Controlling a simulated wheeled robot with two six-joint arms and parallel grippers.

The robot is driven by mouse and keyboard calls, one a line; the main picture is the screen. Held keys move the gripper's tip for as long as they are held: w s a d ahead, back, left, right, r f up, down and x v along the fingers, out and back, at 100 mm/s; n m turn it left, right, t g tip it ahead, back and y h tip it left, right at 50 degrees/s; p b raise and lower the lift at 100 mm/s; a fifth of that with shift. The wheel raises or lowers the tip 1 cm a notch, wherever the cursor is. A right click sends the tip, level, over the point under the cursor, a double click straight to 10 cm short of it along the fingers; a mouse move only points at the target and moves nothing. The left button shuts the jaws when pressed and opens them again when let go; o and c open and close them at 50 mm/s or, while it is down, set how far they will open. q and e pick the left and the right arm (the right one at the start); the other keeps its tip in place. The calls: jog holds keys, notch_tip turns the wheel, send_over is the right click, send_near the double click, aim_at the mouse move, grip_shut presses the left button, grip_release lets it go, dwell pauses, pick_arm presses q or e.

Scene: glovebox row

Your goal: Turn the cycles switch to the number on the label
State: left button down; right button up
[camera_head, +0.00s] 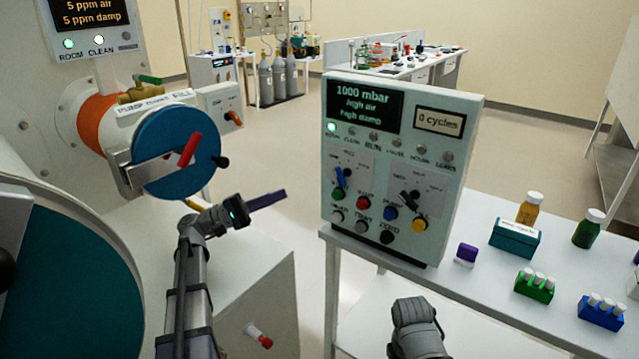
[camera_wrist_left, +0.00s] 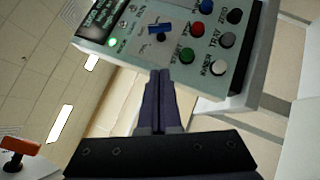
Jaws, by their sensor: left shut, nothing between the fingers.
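The control panel (camera_head: 390,170) stands on the bench with a dark screen reading "1000 mbar, high air, high damp". A small display (camera_head: 440,122) on it reads "0 cycles". It has two rotary switches: a blue-handled one (camera_head: 340,177) on the left and a black-handled one (camera_head: 409,199) on the right. Their small lettering is too blurred to read. My left gripper (camera_head: 283,194) is shut and empty, left of the panel and apart from it. In the left wrist view its fingers (camera_wrist_left: 159,75) point toward the panel, near the blue switch (camera_wrist_left: 160,28).
Coloured buttons, including a red one (camera_head: 363,203), line the panel under the switches. The bench (camera_head: 470,265) holds a teal box (camera_head: 514,238), bottles and vial racks. A blue round door (camera_head: 178,150) with a red handle is at left. Floor shows between chamber and bench.

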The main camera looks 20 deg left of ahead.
pick_arm(q)
jog(key=p, duration=0.5)
send_near(334, 171)
jog(key=w+d, duration=0.5)
jog(key=shift+s+d+r, duration=0.25)
jog(key=shift+d+r, duration=0.05)
jog(key=shift+r, duration=0.15)
jog(key=r+m+g+y+p, duration=0.1)
jog(key=p, duration=0.2)
jog(key=d+m+g+p, duration=0.1)
jog(key=m+p, duration=0.1)
jog(key=p, duration=0.2)
jog(key=shift+s+r+m+y, duration=0.2)
jog(key=shift+r+m+y, duration=0.1)
jog(key=shift+r+y, duration=0.1)
